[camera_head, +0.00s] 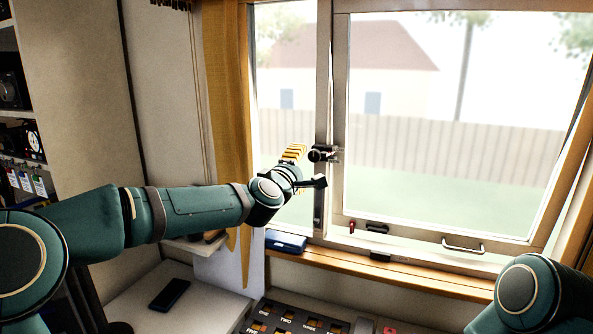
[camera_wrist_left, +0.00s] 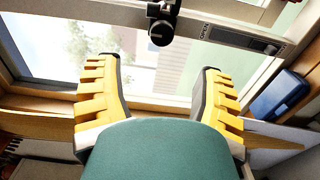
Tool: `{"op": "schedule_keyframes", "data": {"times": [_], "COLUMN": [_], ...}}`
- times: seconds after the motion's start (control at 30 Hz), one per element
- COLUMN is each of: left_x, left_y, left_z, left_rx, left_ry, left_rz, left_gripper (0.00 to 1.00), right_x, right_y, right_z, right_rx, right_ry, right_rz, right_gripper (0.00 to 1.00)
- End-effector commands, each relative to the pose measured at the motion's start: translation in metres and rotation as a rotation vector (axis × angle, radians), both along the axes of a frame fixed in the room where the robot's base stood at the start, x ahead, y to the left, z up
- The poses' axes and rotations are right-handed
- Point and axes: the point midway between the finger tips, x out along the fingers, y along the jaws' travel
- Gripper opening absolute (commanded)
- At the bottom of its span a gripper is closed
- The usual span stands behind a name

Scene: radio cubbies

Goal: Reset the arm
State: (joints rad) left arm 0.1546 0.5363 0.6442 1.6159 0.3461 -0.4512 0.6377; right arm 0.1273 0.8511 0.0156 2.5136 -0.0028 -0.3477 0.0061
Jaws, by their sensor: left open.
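My left arm reaches in from the left in the head view, and its gripper (camera_head: 294,152) is up in front of the window. The yellow-padded fingers (camera_wrist_left: 157,68) stand wide apart in the left wrist view, with nothing between them. A black window knob (camera_head: 320,154) is just right of the gripper in the head view. In the left wrist view the knob (camera_wrist_left: 160,30) lies beyond the fingertips, apart from them. Part of my right arm shows at the lower right of the head view, but its gripper is out of frame.
The window frame (camera_head: 334,195) and its wooden sill (camera_head: 420,275) lie ahead. A blue case (camera_head: 286,240) sits at the sill's left end. A dark phone-like object (camera_head: 170,294) lies on the pale counter (camera_head: 130,305). A labelled cubby tray (camera_head: 290,318) is at bottom centre. Shelves stand far left.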

Motion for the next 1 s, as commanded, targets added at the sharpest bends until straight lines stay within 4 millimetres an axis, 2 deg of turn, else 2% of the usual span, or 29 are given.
{"op": "schedule_keyframes", "data": {"times": [0.2, 0.5, 0.57, 0.63, 0.67, 0.77, 0.87, 0.9, 0.97, 1.0], "left_x": [-0.013, -0.014, -0.014, -0.014, -0.014, -0.018, -0.03, -0.037, -0.05, -0.06], "left_y": [0.004, 0.004, 0.004, 0.002, 0.002, -0.001, -0.003, -0.003, -0.002, -0.002], "left_z": [0.0, -0.001, -0.004, -0.017, -0.027, -0.075, -0.141, -0.168, -0.208, -0.234], "left_rx": [0.0, 0.0, 0.006, 0.031, 0.048, 0.137, 0.262, 0.312, 0.387, 0.436], "left_ry": [0.0, 0.0, 0.004, 0.02, 0.032, 0.086, 0.162, 0.194, 0.24, 0.271], "left_rz": [0.0, 0.0, -0.002, -0.008, -0.013, -0.039, -0.085, -0.109, -0.146, -0.174], "left_gripper": [0.68, 0.68, 0.68, 0.68, 0.68, 0.68, 0.68, 0.68, 0.68, 0.68], "right_x": [0.0, 0.0, 0.0, 0.0, 0.0, 0.0, 0.0, 0.0, 0.0, 0.0], "right_y": [0.0, 0.0, 0.0, 0.0, 0.0, 0.0, 0.0, 0.0, 0.0, 0.0], "right_z": [0.0, 0.0, 0.0, 0.0, 0.0, 0.0, 0.0, 0.0, 0.0, 0.0], "right_rx": [0.0, 0.0, 0.0, 0.0, 0.0, 0.0, 0.0, 0.0, 0.0, 0.0], "right_ry": [0.0, 0.0, 0.0, 0.0, 0.0, 0.0, 0.0, 0.0, 0.0, 0.0], "right_rz": [0.0, 0.0, 0.0, 0.0, 0.0, 0.0, 0.0, 0.0, 0.0, 0.0], "right_gripper": [0.47, 0.47, 0.47, 0.47, 0.47, 0.47, 0.47, 0.47, 0.47, 0.47]}}
